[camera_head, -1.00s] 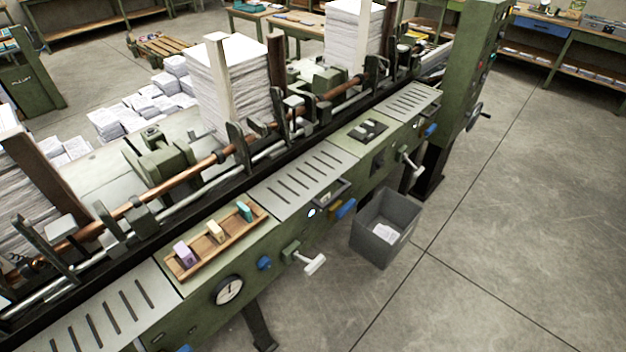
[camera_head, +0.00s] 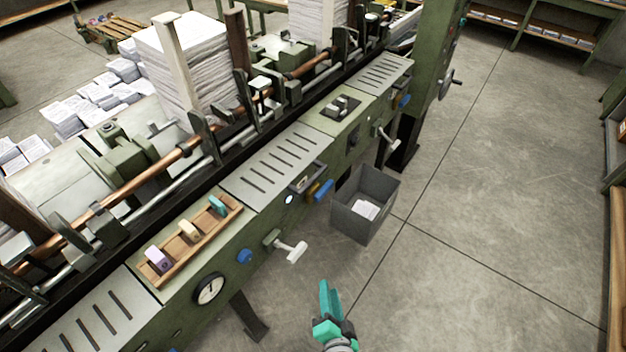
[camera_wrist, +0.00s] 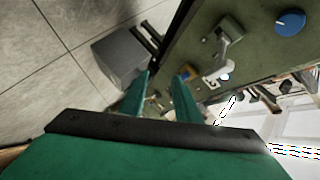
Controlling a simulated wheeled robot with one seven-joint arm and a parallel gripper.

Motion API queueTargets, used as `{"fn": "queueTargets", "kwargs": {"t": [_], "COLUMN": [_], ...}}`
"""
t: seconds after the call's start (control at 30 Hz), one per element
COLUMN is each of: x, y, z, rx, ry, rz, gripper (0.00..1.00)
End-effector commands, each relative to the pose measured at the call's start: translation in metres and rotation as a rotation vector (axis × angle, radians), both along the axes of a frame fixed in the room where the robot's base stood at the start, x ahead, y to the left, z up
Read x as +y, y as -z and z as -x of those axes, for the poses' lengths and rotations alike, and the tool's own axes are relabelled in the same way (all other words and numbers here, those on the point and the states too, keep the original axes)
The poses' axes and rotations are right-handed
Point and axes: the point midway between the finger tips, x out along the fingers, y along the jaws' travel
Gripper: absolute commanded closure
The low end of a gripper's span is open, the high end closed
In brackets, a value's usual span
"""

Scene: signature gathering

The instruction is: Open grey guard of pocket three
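Grey slotted guards lie along the front of the green machine in the head view: one at near left (camera_head: 88,322), one in the middle (camera_head: 275,162) and one farther back (camera_head: 382,84). All lie flat. I see no numbers telling which belongs to pocket three.
A grey bin (camera_head: 364,205) with paper stands on the floor near the machine. A white-handled crank (camera_head: 290,250) sticks out from the front panel. A wooden tray (camera_head: 190,240) with coloured blocks lies on top. The floor at right is open.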

Motion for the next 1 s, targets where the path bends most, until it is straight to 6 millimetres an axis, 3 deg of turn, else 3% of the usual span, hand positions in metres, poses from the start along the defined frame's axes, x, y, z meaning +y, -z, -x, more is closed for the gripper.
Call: {"fn": "queueTargets", "kwargs": {"t": [0.03, 0.2, 0.43, 0.6, 0.7, 1.0], "x": [-0.003, -0.005, -0.007, -0.009, -0.01, 0.002], "y": [-0.006, -0.033, -0.098, -0.141, -0.156, -0.164], "z": [-0.021, -0.081, -0.146, -0.17, -0.176, -0.196], "rx": [-0.012, -0.039, -0.09, -0.119, -0.127, -0.13], "ry": [-0.005, -0.058, -0.189, -0.282, -0.315, -0.338], "rz": [-0.059, -0.278, -0.529, -0.64, -0.673, -0.691], "gripper": [0.7, 0.7, 0.7, 0.7, 0.7, 0.7]}}
